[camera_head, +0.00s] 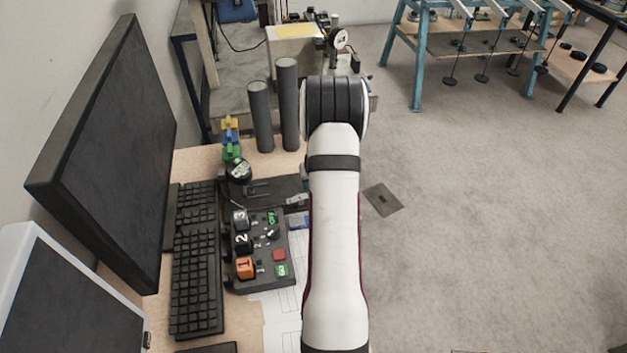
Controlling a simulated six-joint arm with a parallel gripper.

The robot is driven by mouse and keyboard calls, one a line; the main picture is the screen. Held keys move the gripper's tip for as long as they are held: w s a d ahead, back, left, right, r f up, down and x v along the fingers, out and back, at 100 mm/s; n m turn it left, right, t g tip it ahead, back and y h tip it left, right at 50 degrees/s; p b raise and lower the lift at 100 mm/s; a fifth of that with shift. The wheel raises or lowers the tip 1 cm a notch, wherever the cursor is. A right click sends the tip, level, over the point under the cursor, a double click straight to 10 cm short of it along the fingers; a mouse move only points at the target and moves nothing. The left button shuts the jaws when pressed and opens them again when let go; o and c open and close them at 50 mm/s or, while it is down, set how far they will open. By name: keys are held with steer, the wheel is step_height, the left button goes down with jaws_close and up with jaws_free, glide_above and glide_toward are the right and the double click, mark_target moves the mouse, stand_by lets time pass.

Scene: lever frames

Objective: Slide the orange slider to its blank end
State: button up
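The orange slider (245,267), marked 1, sits at the near left corner of a dark control box (262,284) on the desk. The markings by its track are too small to read well, so I cannot tell which end is blank. My white arm (335,230) rises from the bottom of the picture, just right of the box, to a dark-banded joint. Beyond that joint the arm is hidden, and I cannot make out my gripper or its fingers. Nothing is seen touching the orange slider.
A black block marked 2 (242,243) and a grey block marked 3 (240,218) line up behind the slider. A red button (279,255) is to its right. A keyboard (195,270) and monitor (110,150) stand left. Two dark cylinders (261,117) (287,105) stand behind.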

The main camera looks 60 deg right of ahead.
steer(key=shift+o, duration=0.6)
steer(key=shift+r, duration=0.1)
steer(key=shift+r, duration=0.25)
steer(key=v, duration=1.5)
steer(key=shift+r, duration=0.1)
